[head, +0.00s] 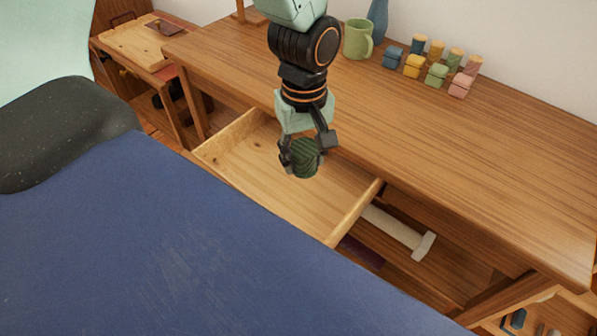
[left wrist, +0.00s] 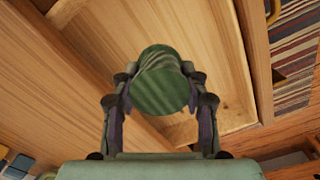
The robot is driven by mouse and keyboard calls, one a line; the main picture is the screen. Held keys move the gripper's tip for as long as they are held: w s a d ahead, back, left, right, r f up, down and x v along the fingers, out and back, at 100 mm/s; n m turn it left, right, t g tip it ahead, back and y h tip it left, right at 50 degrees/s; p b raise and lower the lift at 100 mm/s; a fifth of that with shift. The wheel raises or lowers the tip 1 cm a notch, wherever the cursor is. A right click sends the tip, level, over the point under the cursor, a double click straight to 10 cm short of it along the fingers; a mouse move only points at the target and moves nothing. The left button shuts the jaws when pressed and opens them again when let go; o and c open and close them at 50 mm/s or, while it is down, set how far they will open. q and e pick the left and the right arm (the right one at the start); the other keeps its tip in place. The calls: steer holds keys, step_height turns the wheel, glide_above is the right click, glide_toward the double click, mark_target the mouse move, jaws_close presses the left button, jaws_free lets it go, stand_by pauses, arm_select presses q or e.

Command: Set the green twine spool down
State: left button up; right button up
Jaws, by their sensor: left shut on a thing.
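The green twine spool (head: 306,157) is held between the fingers of my left gripper (head: 308,146), which is shut on it. The spool is a short dark-green cylinder with wound ridges. In the head view it appears over the open wooden drawer (head: 340,228), below the level of the arm's wrist. In the left wrist view the spool (left wrist: 163,84) sits between the two fingertips, with the drawer's pale floor behind it. The drawer looks empty where it shows. How high the spool is above the drawer floor is hard to tell. My right gripper is not in view.
The wooden desk top (head: 430,140) lies behind the drawer. A green mug (head: 357,39), a blue vase (head: 377,22) and several small coloured blocks and spools stand along its back. A blue surface (head: 180,240) fills the near left. A white bar (head: 398,230) lies under the desk.

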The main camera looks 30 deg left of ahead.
arm_select(q)
steer(key=b, duration=0.2)
glide_above(305, 197)
steer(key=f, duration=0.4)
steer(key=shift+d+f, duration=0.15)
steer(key=shift+d, duration=0.1)
steer(key=shift+a+f+b, duration=0.2)
steer(key=shift+a+f, duration=0.05)
steer(key=shift+f, duration=0.35)
steer(key=shift+a+f+b, duration=0.15)
steer(key=shift+a+f, duration=0.1)
steer(key=shift+f, duration=0.3)
steer(key=shift+d+f+b, duration=0.3)
steer(key=shift+f+b, duration=0.25)
steer(key=shift+f, duration=0.6)
steer(key=shift+w+a, duration=0.1)
steer(key=shift+a, duration=0.1)
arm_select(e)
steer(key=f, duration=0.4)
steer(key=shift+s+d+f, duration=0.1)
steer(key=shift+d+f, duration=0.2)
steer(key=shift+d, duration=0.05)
arm_select(q)
steer(key=shift+d+f, duration=0.15)
steer(key=shift+f, duration=0.05)
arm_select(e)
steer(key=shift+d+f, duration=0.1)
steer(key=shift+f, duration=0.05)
